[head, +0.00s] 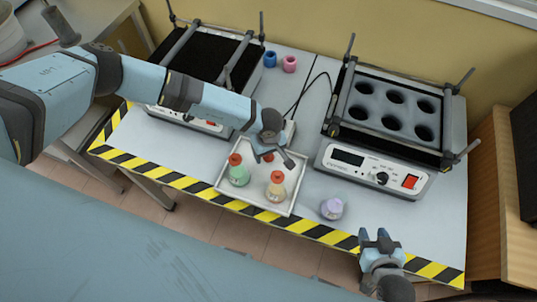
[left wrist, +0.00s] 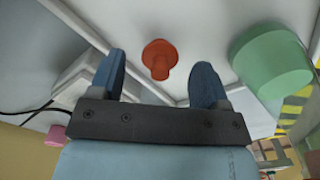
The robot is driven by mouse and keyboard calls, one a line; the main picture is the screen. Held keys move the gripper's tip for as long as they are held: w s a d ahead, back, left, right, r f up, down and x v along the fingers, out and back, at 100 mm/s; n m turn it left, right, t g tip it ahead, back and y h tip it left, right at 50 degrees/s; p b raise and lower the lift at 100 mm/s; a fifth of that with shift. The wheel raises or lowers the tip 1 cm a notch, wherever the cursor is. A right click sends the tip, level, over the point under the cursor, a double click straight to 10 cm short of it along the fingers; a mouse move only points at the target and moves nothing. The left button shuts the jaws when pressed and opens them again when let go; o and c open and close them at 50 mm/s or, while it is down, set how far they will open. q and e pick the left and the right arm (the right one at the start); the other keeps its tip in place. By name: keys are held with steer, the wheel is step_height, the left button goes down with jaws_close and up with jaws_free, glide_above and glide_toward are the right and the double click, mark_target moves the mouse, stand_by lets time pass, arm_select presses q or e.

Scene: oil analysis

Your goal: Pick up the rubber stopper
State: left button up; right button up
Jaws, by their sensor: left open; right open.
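An orange-red rubber stopper (left wrist: 159,57) lies loose in the white tray, and in the left wrist view it shows between the two fingers. In the head view a bit of it (head: 268,157) shows beside my left gripper (head: 272,159), which is open above the back of the tray (head: 232,203). The left gripper's fingers (left wrist: 160,65) are apart with nothing clamped; I cannot tell how far above the stopper they are. My right gripper (head: 376,240) is open and empty at the table's front edge.
A purple flask (head: 332,208) stands right of the tray. A shaker with round wells (head: 385,110) is at the right, another with a black top (head: 195,55) at the left. Striped tape (head: 185,183) marks the front edge.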

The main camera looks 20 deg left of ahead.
arm_select(q)
steer(key=shift+f, duration=0.55)
steer(key=c, duration=1)
